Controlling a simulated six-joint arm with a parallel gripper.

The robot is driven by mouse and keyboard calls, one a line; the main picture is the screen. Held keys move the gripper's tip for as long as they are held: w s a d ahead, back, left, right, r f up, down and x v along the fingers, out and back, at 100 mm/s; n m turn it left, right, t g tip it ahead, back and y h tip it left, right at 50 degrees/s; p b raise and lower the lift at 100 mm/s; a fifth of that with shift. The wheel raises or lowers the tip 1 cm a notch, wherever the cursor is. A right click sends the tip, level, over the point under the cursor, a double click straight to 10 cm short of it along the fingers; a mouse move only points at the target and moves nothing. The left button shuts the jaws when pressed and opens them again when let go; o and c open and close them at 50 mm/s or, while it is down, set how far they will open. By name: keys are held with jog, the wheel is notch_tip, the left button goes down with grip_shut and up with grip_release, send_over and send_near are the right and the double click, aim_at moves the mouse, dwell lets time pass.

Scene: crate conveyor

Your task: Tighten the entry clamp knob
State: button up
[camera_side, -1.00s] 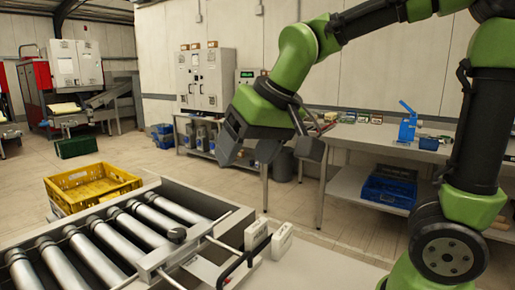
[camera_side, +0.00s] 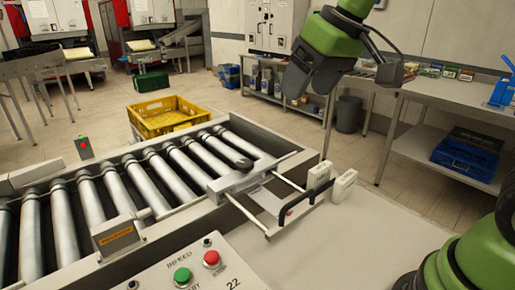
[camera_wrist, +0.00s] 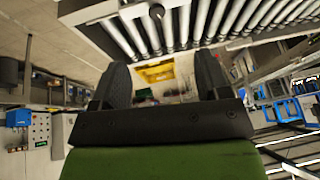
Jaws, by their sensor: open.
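The clamp knob (camera_side: 243,163) is a small dark round knob on the grey clamp plate (camera_side: 238,184) at the near right end of the roller conveyor. In the wrist view a dark round knob (camera_wrist: 157,11) shows at the top edge, beyond the fingers. My gripper (camera_side: 308,88) is in the air, above and behind the knob in the side view, and well apart from it. Its two dark fingers (camera_wrist: 160,82) are spread in the wrist view with nothing held between them.
Beside the knob are clamp rails with a black handle (camera_side: 300,201) and white blocks (camera_side: 343,186). A yellow crate (camera_side: 165,117) stands behind the conveyor (camera_side: 120,205). A control box with green and red buttons (camera_side: 195,268) is in front. Air around my gripper looks clear.

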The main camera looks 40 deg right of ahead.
jog(key=w+d+f+n+g+y, duration=0.1)
jog(key=w+f+n, duration=0.5)
jog(key=w, duration=0.3)
jog(key=n+g+y, duration=0.1)
jog(key=n, duration=0.4)
send_near(245, 162)
jog(key=shift+y, duration=0.3)
jog(key=x, duration=0.8)
jog(key=shift+d+f, duration=0.15)
jog(key=shift+f, duration=0.2)
jog(key=c, duration=0.9)
jog(key=shift+s+m+t+h, duration=0.1)
jog(key=shift+m+t+h, duration=0.45)
jog(key=shift+m, duration=1.65)
jog(key=o, duration=0.9)
